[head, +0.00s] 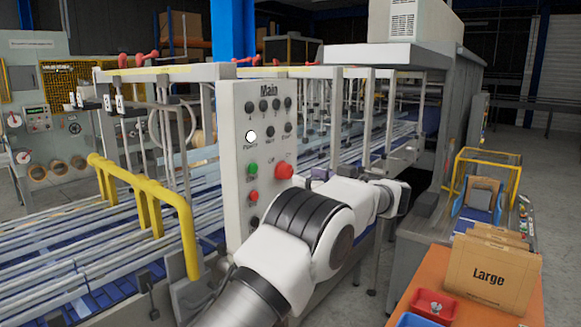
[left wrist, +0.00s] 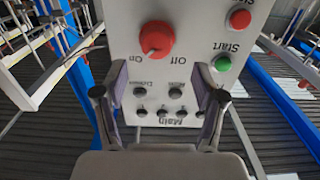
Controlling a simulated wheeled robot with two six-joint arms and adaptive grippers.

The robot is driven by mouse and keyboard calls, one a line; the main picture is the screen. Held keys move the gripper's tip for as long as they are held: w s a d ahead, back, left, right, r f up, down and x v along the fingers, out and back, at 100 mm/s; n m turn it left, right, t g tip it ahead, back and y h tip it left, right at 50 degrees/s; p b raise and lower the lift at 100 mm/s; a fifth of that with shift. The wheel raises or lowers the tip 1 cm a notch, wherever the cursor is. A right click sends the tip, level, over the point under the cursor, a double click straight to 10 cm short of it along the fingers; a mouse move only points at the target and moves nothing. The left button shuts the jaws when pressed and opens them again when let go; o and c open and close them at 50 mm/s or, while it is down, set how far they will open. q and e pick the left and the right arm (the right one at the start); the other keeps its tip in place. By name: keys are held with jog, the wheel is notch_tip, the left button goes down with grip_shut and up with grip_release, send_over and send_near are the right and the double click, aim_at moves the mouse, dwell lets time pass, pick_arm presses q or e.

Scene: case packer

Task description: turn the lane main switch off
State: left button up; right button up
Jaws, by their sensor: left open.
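The grey-white control panel (head: 265,110) marked "Main" stands in the middle of the head view. The lane main switch is a red rotary knob (head: 284,171) low on its right side, with a label "Off" at its upper left. In the left wrist view the panel appears upside down and the red knob (left wrist: 157,40) is ahead of the fingers, with "On" and "Off" labels beside it. My right gripper is not in view.
A green start button (head: 252,169) and red stop button (head: 253,196) sit left of the knob; a white lamp (head: 251,136) glows above. A yellow rail (head: 150,200) and conveyor lanes lie left. An orange table with a "Large" box (head: 490,275) stands right.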

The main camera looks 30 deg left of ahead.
aim_at(290, 172)
pick_arm(q)
jog(key=a+p, duration=0.1)
jog(key=a, duration=0.1)
jog(key=w+a+p, duration=0.1)
jog(key=a, duration=0.2)
jog(key=shift+w+a+f, duration=0.15)
jog(key=shift+w+a, duration=0.05)
jog(key=shift+a, duration=0.05)
jog(key=shift+s+a, duration=0.15)
jog(key=shift+a, duration=0.2)
jog(key=shift+s+a, duration=0.1)
jog(key=shift+s, duration=0.05)
jog(key=c, duration=1.1)
jog(key=shift+c, duration=0.3)
